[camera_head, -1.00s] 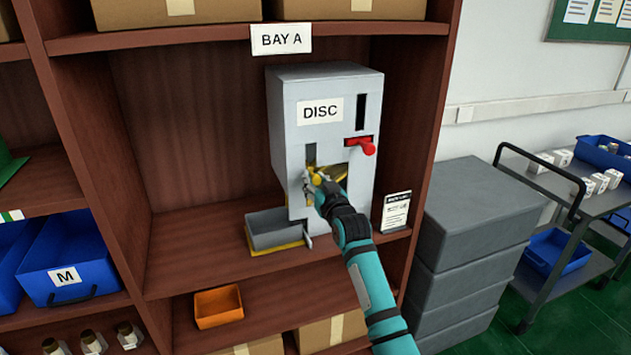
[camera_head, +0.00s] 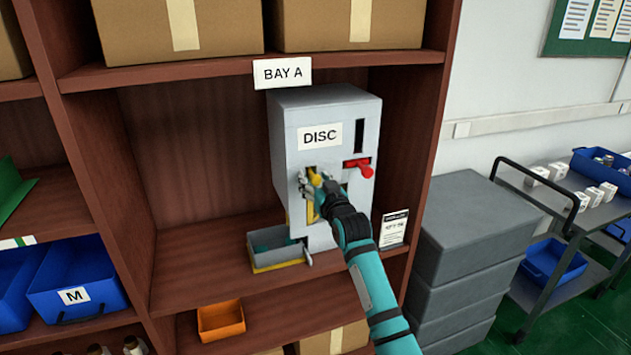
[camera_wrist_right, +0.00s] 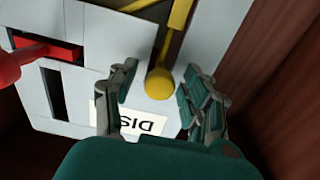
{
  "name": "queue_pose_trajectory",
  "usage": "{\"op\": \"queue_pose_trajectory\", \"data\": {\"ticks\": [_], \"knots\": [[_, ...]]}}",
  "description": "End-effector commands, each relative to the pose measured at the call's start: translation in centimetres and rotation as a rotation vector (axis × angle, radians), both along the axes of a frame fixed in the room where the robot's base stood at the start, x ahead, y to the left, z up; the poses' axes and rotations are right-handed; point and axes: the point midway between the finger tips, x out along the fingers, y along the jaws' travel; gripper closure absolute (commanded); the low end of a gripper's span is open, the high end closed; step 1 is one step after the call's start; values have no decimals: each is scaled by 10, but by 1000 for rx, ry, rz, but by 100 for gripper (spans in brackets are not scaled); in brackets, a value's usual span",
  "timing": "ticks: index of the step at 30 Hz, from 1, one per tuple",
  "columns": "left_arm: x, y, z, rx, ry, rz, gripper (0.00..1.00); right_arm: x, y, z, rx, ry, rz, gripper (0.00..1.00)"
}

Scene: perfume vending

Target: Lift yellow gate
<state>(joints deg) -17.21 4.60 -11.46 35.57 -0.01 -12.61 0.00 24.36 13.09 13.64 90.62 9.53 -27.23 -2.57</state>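The yellow gate has a round knob (camera_head: 315,177) on the front of the grey DISC machine (camera_head: 290,135). The knob sits high, just below the DISC label. In the right wrist view the knob (camera_wrist_right: 160,83) lies between the two spread fingers of my right gripper (camera_wrist_right: 155,82), with a visible gap on its left side. In the head view my right gripper (camera_head: 325,190) is at the knob and covers part of the machine's front. Something teal (camera_head: 270,238) lies in the grey tray (camera_head: 282,262) at the machine's base. My left gripper is not in view.
A red lever (camera_head: 360,168) sticks out close to the right of my gripper. A small sign (camera_head: 394,228) stands right of the machine. Shelf walls close in both sides. An orange bin (camera_head: 220,320) sits on the shelf below. Grey crates (camera_head: 480,230) stand at right.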

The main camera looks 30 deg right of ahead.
Motion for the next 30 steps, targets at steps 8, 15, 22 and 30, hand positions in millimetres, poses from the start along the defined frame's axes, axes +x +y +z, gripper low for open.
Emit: {"op": "queue_pose_trajectory", "data": {"ticks": [8,15,22,30], "knots": [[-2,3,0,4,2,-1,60,-1,0,-1,0,2,0,49],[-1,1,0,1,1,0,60,-31,8,-1,0,2,0,49],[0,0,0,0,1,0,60,-80,19,-2,0,3,0,49],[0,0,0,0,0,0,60,-113,27,-1,1,2,0,49]]}}
